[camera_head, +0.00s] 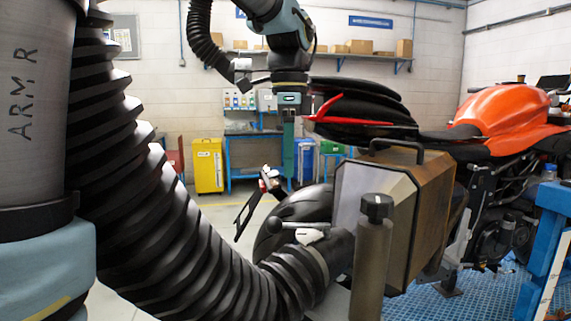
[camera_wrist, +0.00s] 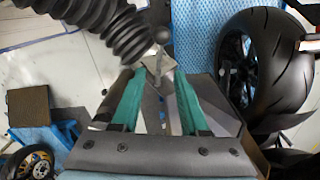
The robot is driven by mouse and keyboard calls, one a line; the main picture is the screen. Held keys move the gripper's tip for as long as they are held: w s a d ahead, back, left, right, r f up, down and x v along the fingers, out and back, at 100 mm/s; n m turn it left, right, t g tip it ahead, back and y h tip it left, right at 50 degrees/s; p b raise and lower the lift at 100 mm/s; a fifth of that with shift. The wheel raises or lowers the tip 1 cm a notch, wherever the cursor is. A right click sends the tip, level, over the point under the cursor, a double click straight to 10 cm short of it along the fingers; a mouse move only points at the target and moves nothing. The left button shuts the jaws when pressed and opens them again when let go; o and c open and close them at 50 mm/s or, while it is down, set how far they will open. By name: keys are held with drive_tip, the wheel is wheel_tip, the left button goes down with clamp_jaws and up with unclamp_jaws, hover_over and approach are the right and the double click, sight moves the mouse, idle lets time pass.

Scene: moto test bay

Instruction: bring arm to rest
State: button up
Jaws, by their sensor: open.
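My gripper (camera_head: 288,178) hangs pointing down in the middle of the head view, to the left of the motorcycle's tail. Its teal fingers also show in the wrist view (camera_wrist: 159,78), spread apart with nothing seen held between them. A grey post with a round knob (camera_wrist: 160,62) appears beyond the fingertips there. My arm's upper links enter from the top of the head view.
An orange and black motorcycle (camera_head: 495,110) stands at right, with a box-shaped case (camera_head: 425,200) near its rear. A blue bench (camera_head: 548,215) is at the right edge. A yellow cabinet (camera_head: 208,167) and shelf (camera_head: 330,55) stand behind. The wrist view shows a large black tyre (camera_wrist: 285,60).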

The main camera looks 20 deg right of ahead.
drive_tip(key=a+f+n+t, duration=0.1)
drive_tip(key=a+f+n, duration=2)
drive_tip(key=a+f, duration=0.2)
drive_tip(key=shift+a+t, duration=0.4)
drive_tip(key=shift+a, duration=0.8)
drive_tip(key=shift+s, duration=0.1)
